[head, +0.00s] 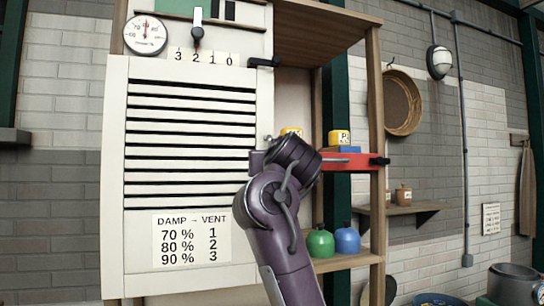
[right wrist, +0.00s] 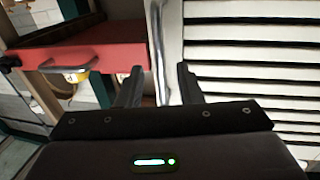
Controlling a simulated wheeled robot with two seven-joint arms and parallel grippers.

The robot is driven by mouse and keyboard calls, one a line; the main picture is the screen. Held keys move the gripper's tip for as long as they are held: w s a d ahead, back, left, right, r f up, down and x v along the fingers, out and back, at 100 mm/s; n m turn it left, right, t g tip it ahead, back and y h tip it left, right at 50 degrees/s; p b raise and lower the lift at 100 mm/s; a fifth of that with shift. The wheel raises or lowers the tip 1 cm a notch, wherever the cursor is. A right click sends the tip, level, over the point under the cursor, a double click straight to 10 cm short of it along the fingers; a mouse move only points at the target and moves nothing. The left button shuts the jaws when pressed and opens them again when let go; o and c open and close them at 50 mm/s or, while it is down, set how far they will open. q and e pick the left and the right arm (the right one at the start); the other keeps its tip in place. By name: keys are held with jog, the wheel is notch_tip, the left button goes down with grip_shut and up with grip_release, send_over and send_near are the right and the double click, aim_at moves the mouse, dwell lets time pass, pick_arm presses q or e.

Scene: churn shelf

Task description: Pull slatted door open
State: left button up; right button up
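The cream slatted door (head: 117,235) stands upright at left centre in the head view and looks shut. It carries dark slots and a "DAMP → VENT" label (head: 192,238). My right gripper (head: 262,158) is at the door's right edge, partly hidden behind my own wrist. In the right wrist view the fingers of my right gripper (right wrist: 158,88) are apart, with a pale vertical bar handle (right wrist: 156,35) between them. Whether a finger touches the bar cannot be told. The slats (right wrist: 250,55) fill that view's right side. My left gripper is not in view.
A red drawer (head: 350,161) with a handle sits just right of the door, close to my right gripper. Below it, green (head: 320,242) and blue (head: 347,239) bottles stand on a shelf. A gauge (head: 145,35) and lever (head: 197,32) sit above the door.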

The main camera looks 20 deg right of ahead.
jog(key=shift+w, duration=0.75)
jog(key=shift+d, duration=0.1)
grip_shut()
